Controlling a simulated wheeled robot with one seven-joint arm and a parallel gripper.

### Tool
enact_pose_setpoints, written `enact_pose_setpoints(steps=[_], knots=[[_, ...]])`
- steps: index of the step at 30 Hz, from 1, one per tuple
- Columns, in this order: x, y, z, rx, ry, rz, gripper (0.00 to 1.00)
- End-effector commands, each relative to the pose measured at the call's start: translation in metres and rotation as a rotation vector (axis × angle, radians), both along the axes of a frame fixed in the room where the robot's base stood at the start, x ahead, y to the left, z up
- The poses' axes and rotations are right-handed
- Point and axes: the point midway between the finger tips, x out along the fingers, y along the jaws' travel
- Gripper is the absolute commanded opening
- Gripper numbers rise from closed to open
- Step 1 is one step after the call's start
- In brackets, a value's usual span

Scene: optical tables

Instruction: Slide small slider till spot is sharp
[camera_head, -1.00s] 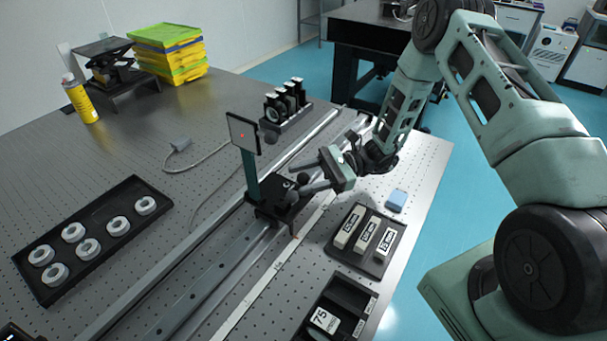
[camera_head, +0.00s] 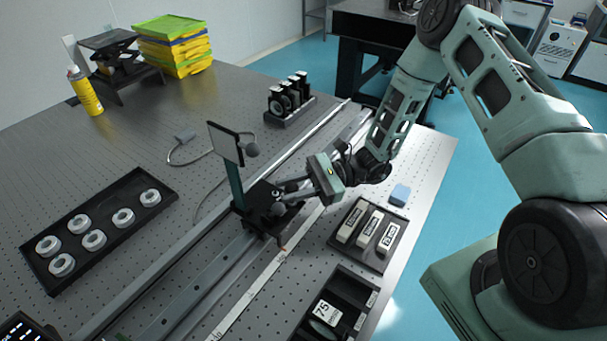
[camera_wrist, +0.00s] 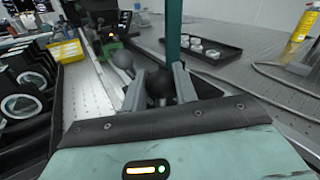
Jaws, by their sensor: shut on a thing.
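The small slider (camera_head: 264,222) is a black carriage on the long rail. It carries a green post (camera_head: 235,188) with a thin upright screen (camera_head: 224,143); no red spot can be made out on the screen. My gripper (camera_head: 285,197) reaches the slider from the right, its fingers low at the carriage. In the wrist view the two fingers are closed around a dark ball knob (camera_wrist: 160,86). The green post (camera_wrist: 173,35) rises behind the knob. The carriage is partly hidden by the gripper.
The rail (camera_head: 205,277) runs diagonally, with a pale scale strip (camera_head: 262,277) alongside. A black tray of rings (camera_head: 105,268) lies left. Labelled blocks on a tray (camera_head: 371,263) and a black box (camera_head: 350,290) lie right. A lens holder rack (camera_head: 285,118) stands beyond.

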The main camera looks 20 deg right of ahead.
Motion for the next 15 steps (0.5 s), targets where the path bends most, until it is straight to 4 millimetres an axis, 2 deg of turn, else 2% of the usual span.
enact_pose_setpoints(steps=[3,11,12,13,15], knots=[[-0.0043,0.0057,0.0001,-0.001,-0.001,-0.003,0.00],[-0.0040,0.0056,-0.0001,-0.003,-0.002,-0.004,0.00],[-0.0040,0.0055,-0.0001,-0.003,-0.002,-0.004,0.37],[-0.0039,0.0054,-0.0001,-0.003,-0.002,-0.005,0.45],[-0.0039,0.0054,0.0000,-0.003,-0.002,-0.005,0.48]])
